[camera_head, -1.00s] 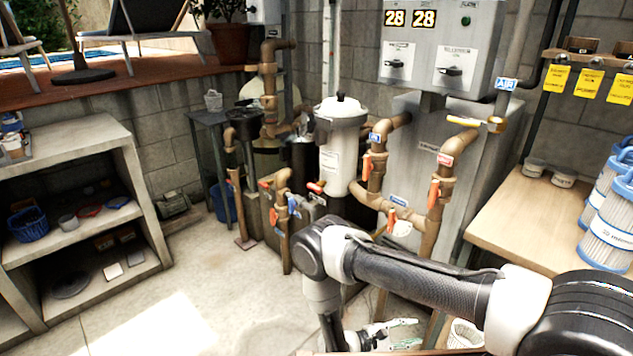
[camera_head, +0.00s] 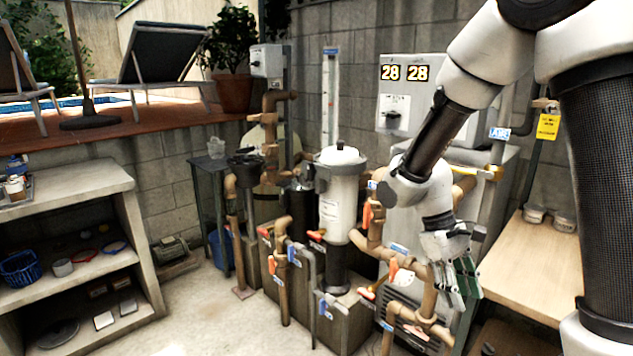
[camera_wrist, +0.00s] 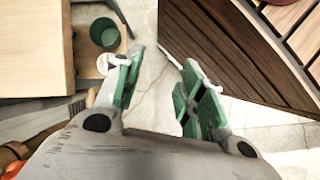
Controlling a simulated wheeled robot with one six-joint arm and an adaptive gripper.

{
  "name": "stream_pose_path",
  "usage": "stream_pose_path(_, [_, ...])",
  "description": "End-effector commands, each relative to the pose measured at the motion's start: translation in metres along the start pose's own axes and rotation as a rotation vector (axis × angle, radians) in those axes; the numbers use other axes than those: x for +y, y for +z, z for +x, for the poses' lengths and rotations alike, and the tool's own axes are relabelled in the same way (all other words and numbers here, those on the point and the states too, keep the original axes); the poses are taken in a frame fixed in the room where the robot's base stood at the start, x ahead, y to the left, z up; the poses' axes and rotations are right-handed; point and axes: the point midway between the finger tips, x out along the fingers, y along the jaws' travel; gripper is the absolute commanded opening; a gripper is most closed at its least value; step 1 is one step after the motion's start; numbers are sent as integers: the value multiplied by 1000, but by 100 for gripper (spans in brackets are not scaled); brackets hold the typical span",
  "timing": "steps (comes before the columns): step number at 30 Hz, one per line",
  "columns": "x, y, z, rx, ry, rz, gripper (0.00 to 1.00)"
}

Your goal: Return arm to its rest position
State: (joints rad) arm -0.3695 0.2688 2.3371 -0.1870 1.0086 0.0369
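My gripper (camera_head: 458,281) hangs fingers-down in the head view, in front of the pipes and the grey heater cabinet. The arm is raised and folded on the right side of that view. In the wrist view my gripper (camera_wrist: 158,95) shows two green-padded fingers set well apart. Nothing is between them but the pale floor far below. The gripper holds nothing.
Brown pipes with orange valve handles (camera_head: 393,268) stand just behind the gripper. A wooden bench (camera_head: 530,262) is at the right. Concrete shelves (camera_head: 75,182) stand at the left, with clear floor before them. The wrist view shows slatted wood (camera_wrist: 225,60) and a green container (camera_wrist: 103,31).

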Motion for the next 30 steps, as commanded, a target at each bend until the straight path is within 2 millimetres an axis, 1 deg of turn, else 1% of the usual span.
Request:
stream_pose_path(1, [2, 16, -12, 66, -33, 34, 39])
stream_pose_path(3, [4, 38, -25, 148, -74, 80, 39])
stream_pose_path(12, [11, 124, -63, 502, -183, 311, 39])
stream_pose_path(15, [18, 149, -74, 614, -176, 374, 39])
stream_pose_path(18, [25, 168, -87, 712, -161, 427, 39])
stream_pose_path(21, [30, 183, -96, 780, -148, 467, 39])
stream_pose_path(24, [33, 191, -99, 811, -141, 496, 39])
stream_pose_path(30, [35, 192, -98, 806, -142, 509, 39])
